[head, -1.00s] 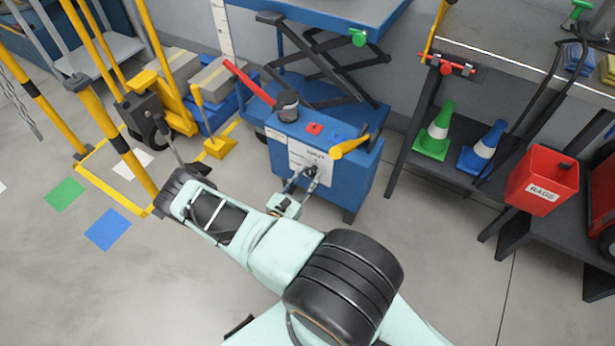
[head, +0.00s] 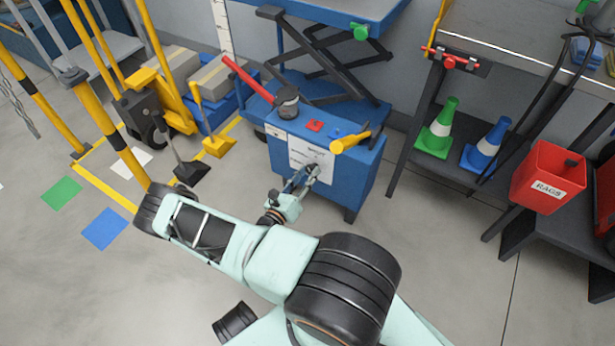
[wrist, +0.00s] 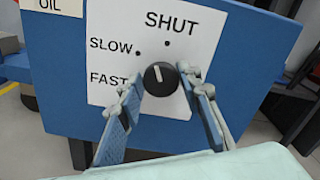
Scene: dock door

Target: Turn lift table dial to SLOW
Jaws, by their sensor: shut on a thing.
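The dial (wrist: 161,79) is a round black knob on a white label (wrist: 110,18) marked SHUT, SLOW and FAST, on the blue lift table housing (wrist: 240,75). Its white pointer line points up and slightly left, between the SHUT and SLOW dots. My gripper (wrist: 160,85) is shut on the dial, one finger on its left side and one on its right. The left finger covers the label area beside FAST. In the head view my gripper (head: 302,180) reaches the front of the blue housing (head: 350,180) and hides the dial.
On the housing top are a red-handled lever (head: 248,80), a red button (head: 315,125) and a yellow handle (head: 350,142). Yellow posts (head: 110,130) stand left. Floor around my arm is open.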

